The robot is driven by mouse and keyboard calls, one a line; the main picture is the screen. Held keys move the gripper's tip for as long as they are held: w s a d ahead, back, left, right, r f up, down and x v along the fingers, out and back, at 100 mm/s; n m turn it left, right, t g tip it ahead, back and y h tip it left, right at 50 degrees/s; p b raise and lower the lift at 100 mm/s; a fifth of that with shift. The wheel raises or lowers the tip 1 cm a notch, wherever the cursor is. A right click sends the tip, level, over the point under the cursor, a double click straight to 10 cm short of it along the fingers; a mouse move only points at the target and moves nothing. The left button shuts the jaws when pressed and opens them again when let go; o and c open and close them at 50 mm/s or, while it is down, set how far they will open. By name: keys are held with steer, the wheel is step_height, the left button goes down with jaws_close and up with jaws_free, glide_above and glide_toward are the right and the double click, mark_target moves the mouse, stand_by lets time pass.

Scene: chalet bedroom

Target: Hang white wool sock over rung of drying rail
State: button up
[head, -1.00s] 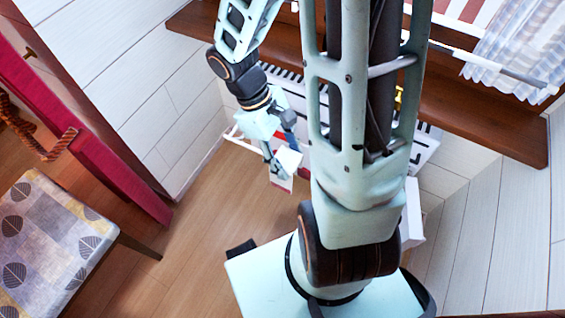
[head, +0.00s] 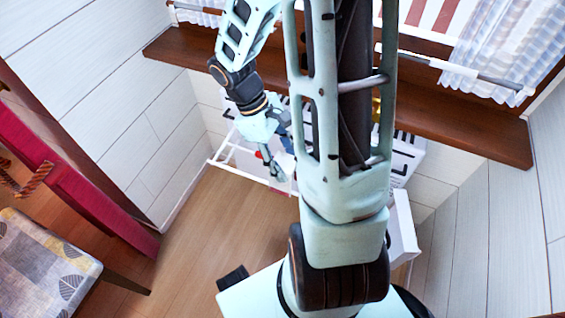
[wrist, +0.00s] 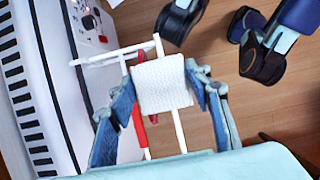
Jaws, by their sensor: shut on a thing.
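My gripper (wrist: 165,88) is shut on the white wool sock (wrist: 162,80), a ribbed white piece held between its blue-padded fingers in the wrist view. The white drying rail (wrist: 120,56) lies beyond the sock in that view, with its bars to either side; the sock hides part of it. I cannot tell whether the sock touches a rung. In the head view my gripper (head: 276,160) is at the rail (head: 232,163), partly behind my arm, and the sock is hard to make out against the white bars. A red thing (wrist: 140,128) shows beside a rail bar.
A white heater with black slots (wrist: 22,90) and a control panel (wrist: 90,22) stands along the rail's left side in the wrist view. A wooden shelf (head: 460,125) runs above it. A patterned seat (head: 38,270) is at the left. Wooden floor (head: 195,220) is clear between.

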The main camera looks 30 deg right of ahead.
steer(key=shift+f+b, duration=4.05)
steer(key=shift+f, duration=1.85)
steer(key=o, duration=1.2)
steer(key=shift+o, duration=0.2)
steer(key=v, duration=1.2)
steer(key=shift+a, duration=0.1)
